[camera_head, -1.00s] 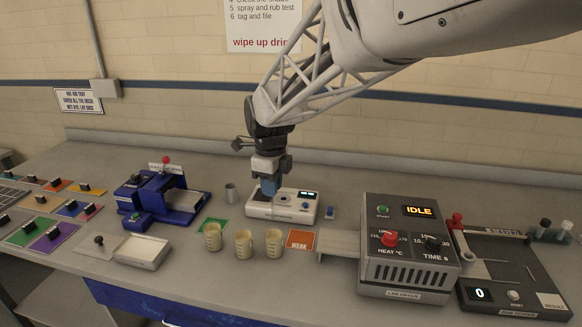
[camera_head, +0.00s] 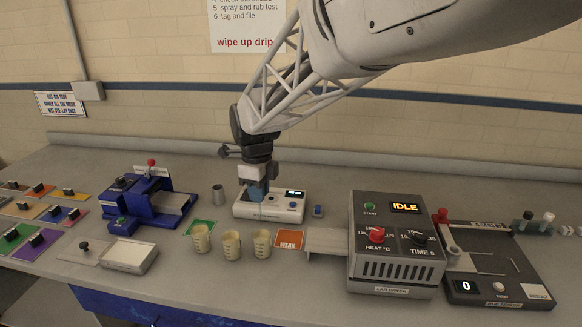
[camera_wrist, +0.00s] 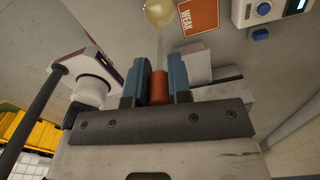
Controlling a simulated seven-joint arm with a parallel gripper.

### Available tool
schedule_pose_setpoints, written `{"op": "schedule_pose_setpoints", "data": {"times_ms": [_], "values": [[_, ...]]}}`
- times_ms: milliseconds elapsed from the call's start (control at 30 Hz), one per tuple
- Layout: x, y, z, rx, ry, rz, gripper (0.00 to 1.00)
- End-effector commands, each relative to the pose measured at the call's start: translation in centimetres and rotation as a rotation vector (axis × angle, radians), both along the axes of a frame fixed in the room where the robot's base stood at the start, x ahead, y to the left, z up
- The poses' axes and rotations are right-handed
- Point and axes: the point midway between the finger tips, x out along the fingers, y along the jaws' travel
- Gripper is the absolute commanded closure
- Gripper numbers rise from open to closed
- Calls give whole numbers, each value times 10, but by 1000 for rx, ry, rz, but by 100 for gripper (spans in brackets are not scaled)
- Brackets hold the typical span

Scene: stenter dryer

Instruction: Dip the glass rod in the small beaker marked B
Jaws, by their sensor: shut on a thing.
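Three small beakers stand in a row on the bench: left (camera_head: 201,239), middle (camera_head: 232,245) and right (camera_head: 262,243). Their markings are too small to read, so I cannot tell which is B. My gripper (camera_head: 257,191) is above the bench, in front of the white instrument in the head view. In the wrist view, its blue fingers are shut on the orange-brown grip (camera_wrist: 159,88) of the glass rod. The thin, pale rod (camera_wrist: 163,58) points towards one beaker (camera_wrist: 160,11) near the WEAK card. I cannot tell whether its tip is inside.
The orange WEAK card (camera_head: 289,239) lies right of the beakers. The lab dryer (camera_head: 393,263) is farther right. A blue machine (camera_head: 118,202) stands left.

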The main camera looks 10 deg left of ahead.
Motion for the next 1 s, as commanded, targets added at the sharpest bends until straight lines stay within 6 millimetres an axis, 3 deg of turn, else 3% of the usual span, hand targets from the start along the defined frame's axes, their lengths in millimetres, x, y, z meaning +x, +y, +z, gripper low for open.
{"op": "schedule_pose_setpoints", "data": {"times_ms": [1000], "values": [[0, 0, -57, 0, 0, 0, 100]]}}
